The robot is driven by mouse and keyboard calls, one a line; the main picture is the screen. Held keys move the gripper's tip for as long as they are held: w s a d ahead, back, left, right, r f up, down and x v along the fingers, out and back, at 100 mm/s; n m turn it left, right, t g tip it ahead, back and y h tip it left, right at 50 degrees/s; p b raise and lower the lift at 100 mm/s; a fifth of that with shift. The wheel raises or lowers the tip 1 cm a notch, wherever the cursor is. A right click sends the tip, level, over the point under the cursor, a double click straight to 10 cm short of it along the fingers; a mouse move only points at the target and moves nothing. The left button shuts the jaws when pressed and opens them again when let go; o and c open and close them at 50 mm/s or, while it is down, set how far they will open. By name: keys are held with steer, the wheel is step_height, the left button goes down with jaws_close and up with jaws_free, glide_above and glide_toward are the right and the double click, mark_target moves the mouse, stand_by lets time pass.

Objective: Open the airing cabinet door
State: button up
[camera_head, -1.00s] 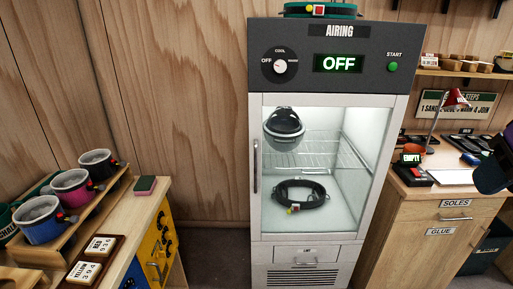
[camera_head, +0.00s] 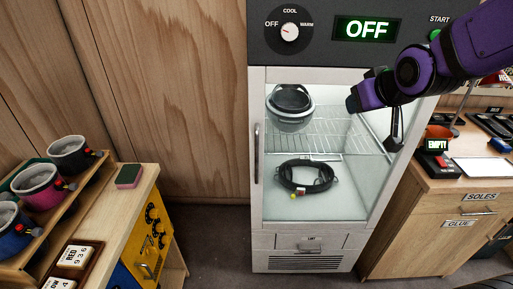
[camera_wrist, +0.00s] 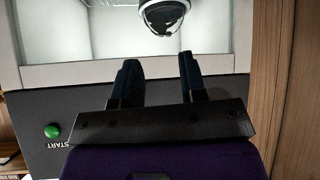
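The airing cabinet (camera_head: 300,241) stands upright with its glass door shut. A long vertical metal handle (camera_head: 256,153) is on the door's left edge. Through the glass I see a dark helmet-like item (camera_head: 290,108) near the upper rack and a black ring-shaped item (camera_head: 304,177) on the floor of the cabinet. My purple gripper (camera_head: 354,101) is in front of the door's upper right part, apart from the handle. In the wrist view its two dark fingers (camera_wrist: 158,72) are spread with nothing between them, and the helmet-like item (camera_wrist: 163,14) shows beyond.
The cabinet's panel has a dial (camera_head: 290,32) and a display (camera_head: 366,29) reading OFF. A bench (camera_head: 138,200) with cups (camera_head: 74,155) stands at left. A wooden counter (camera_head: 430,215) is close at right. Floor (camera_head: 215,240) is clear left of the cabinet.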

steer(key=w+a+f+n+t+y, duration=0.2)
steer(key=w+a+f+y, duration=0.15)
steer(key=a+f, duration=0.4)
steer(key=w+a+f+n+t+y, duration=0.1)
steer(key=w+a+f+t+y, duration=0.1)
steer(key=w+a+f, duration=0.55)
steer(key=s+a+f+t+y, duration=0.2)
steer(key=s+f+y, duration=0.1)
steer(key=s+f, duration=0.35)
steer(key=x, duration=1.1)
steer(key=shift+d+f, duration=0.2)
steer(key=shift+f, duration=0.45)
steer(key=shift+w+h, duration=0.1)
steer(key=shift+h, duration=0.15)
jaws_close()
